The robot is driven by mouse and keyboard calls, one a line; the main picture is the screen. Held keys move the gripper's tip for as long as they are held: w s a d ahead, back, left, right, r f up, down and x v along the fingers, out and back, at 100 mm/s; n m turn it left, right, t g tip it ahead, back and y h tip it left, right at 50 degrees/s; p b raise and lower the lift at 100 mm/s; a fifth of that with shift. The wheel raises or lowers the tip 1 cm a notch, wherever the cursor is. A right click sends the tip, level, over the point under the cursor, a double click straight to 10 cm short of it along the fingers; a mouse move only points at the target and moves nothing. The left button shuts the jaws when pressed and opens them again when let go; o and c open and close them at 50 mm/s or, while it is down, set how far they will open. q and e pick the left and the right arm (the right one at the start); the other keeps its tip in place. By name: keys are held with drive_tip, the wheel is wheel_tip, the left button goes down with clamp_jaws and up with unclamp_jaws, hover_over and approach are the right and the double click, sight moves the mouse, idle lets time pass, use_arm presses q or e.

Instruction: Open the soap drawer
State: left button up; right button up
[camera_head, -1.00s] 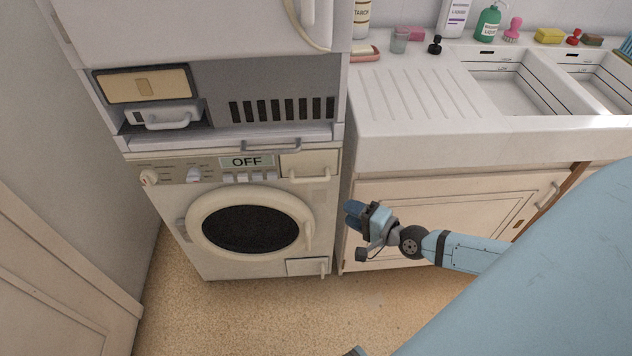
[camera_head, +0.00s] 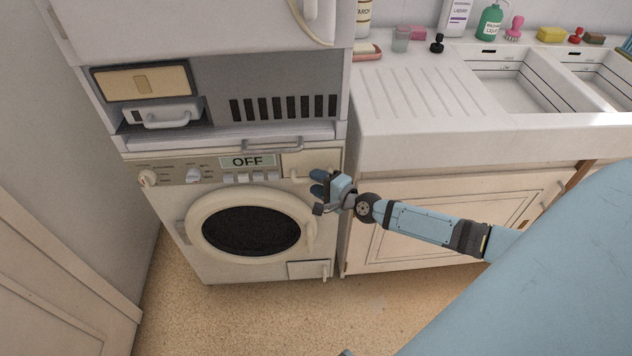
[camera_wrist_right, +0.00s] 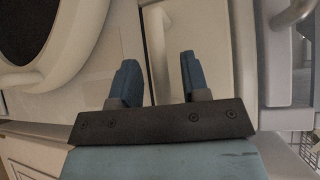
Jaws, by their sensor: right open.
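The washing machine (camera_head: 190,225) is cream with a round dark door and an OFF display. Its soap drawer (camera_head: 298,158) is the cream panel at the top right of its front, and it looks closed. In the head view my right gripper partly hides the drawer's handle. My right gripper (camera_head: 314,182) is open just in front of the drawer's lower right part. In the right wrist view, the pale handle bar (camera_wrist_right: 157,50) shows between and beyond the two blue fingers, beside the drawer front (camera_wrist_right: 205,40). I cannot tell whether the fingers touch it. My left gripper is not in view.
Above the washer is a grey unit with a handle (camera_head: 272,147) close over the soap drawer. A sink counter (camera_head: 440,145) with a cupboard (camera_head: 400,235) below stands to the right. The floor (camera_head: 230,320) in front is clear.

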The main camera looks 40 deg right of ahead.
drive_tip(key=shift+w+a, duration=0.1)
drive_tip(key=shift+w, duration=0.3)
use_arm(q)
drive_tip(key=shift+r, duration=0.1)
use_arm(e)
drive_tip(key=shift+c, duration=0.3)
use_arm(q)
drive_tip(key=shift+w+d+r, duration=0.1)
use_arm(e)
clamp_jaws()
use_arm(q)
drive_tip(key=p, duration=0.1)
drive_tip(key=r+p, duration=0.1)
drive_tip(key=p, duration=0.1)
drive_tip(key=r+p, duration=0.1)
drive_tip(key=p, duration=0.1)
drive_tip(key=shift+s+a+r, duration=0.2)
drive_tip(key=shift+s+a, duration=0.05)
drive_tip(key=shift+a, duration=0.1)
use_arm(e)
drive_tip(key=s+a, duration=0.7)
drive_tip(key=s, duration=0.5)
drive_tip(key=shift+a, duration=0.15)
drive_tip(key=shift+f, duration=0.1)
drive_tip(key=shift+o, duration=0.3)
unclamp_jaws()
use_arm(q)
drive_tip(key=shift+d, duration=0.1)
